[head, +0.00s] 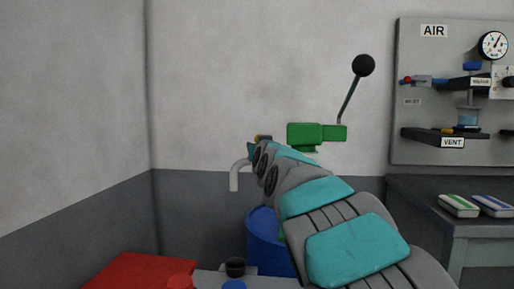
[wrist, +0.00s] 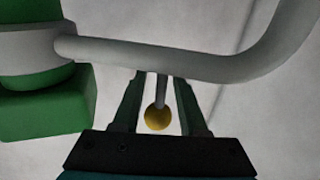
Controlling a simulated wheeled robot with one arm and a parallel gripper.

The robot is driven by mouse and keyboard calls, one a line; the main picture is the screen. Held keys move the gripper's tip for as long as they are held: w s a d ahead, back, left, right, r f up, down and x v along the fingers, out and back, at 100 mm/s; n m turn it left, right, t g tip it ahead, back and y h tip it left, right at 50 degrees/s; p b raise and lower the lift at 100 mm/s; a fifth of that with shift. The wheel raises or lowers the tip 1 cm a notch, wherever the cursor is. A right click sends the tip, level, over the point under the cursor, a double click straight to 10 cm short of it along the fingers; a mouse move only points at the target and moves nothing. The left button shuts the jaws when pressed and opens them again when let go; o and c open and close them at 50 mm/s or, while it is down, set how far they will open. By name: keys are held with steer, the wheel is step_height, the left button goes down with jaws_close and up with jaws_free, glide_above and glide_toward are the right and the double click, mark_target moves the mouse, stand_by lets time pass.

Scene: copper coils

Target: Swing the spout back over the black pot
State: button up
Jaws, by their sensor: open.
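The spout (head: 235,177) is a pale grey pipe that bends down at the left of the green pump body (head: 312,133). In the wrist view the spout (wrist: 200,64) runs across from a grey collar. A yellow ball (wrist: 158,118) on a thin grey stem joins the pipe. My gripper (wrist: 161,80) is open, one finger on each side of the stem and ball, with gaps visible. In the head view my arm hides part of the spout. A black pot (head: 235,267) sits low, below the spout's end in the picture.
A red pot (head: 180,281) and a blue pot (head: 233,285) sit near the black one. A red box (head: 135,272) is at lower left, a blue drum (head: 266,240) behind my arm. A black-knobbed lever (head: 363,66) rises from the pump. A panel (head: 455,150) hangs at right.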

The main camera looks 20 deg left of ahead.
steer(key=b+v, duration=0.2)
steer(key=v, duration=0.5)
steer(key=shift+s, duration=0.1)
